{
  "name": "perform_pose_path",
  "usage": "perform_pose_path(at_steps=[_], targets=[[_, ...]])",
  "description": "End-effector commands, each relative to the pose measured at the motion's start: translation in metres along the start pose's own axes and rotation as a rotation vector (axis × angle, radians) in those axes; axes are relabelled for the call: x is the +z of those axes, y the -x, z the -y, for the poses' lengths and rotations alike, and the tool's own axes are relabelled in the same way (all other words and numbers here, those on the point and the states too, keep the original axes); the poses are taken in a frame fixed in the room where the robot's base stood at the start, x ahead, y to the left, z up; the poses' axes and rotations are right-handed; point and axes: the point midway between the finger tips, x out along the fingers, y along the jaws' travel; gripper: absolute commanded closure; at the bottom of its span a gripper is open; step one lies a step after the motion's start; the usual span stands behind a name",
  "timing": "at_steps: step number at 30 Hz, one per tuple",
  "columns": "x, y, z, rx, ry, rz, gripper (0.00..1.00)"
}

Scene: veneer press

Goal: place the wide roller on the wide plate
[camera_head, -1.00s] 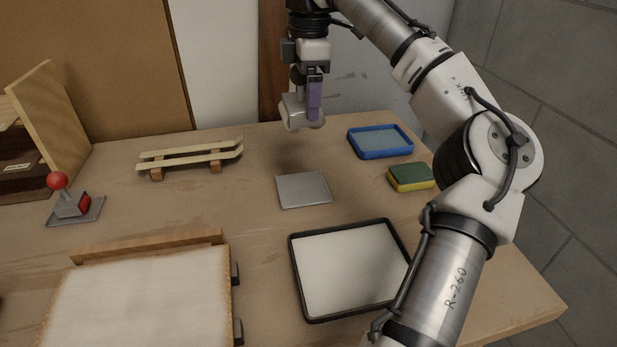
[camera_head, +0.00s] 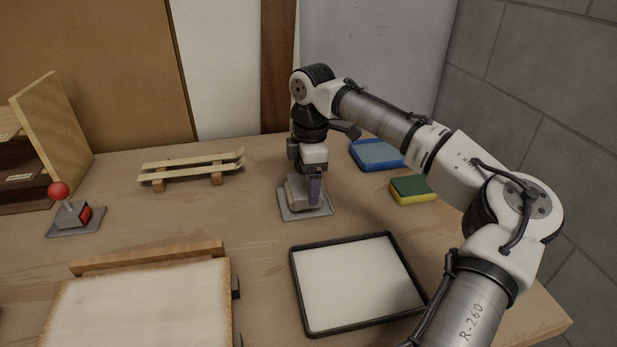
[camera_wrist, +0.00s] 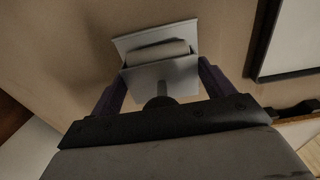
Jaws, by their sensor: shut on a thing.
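The wide plate (camera_head: 323,209) is a flat grey metal square on the table, right of centre in the head view. It also shows in the wrist view (camera_wrist: 128,43), behind the roller. The wide roller (camera_head: 296,194) is grey with a pale cylinder (camera_wrist: 158,52). It is over the plate, at or very near its surface; I cannot tell whether it touches. My gripper (camera_head: 314,190) points down with its purple fingers shut on the roller. In the wrist view the fingers (camera_wrist: 162,88) stand on either side of it. The gripper hides part of the roller and plate.
A black-rimmed tray (camera_head: 296,279) lies in front of the plate. A blue tray (camera_head: 378,167) and a green and yellow sponge (camera_head: 412,189) are to the right. A slatted wooden rack (camera_head: 190,168) and a red-knobbed lever (camera_head: 69,212) are to the left.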

Motion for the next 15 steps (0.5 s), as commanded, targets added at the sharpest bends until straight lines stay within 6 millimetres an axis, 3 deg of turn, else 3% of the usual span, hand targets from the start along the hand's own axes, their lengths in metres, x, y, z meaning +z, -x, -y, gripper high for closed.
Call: perform_pose_path(at_steps=[15], targets=[[0.000, -0.010, 0.001, -0.003, 0.001, -0.001, 0.59]])
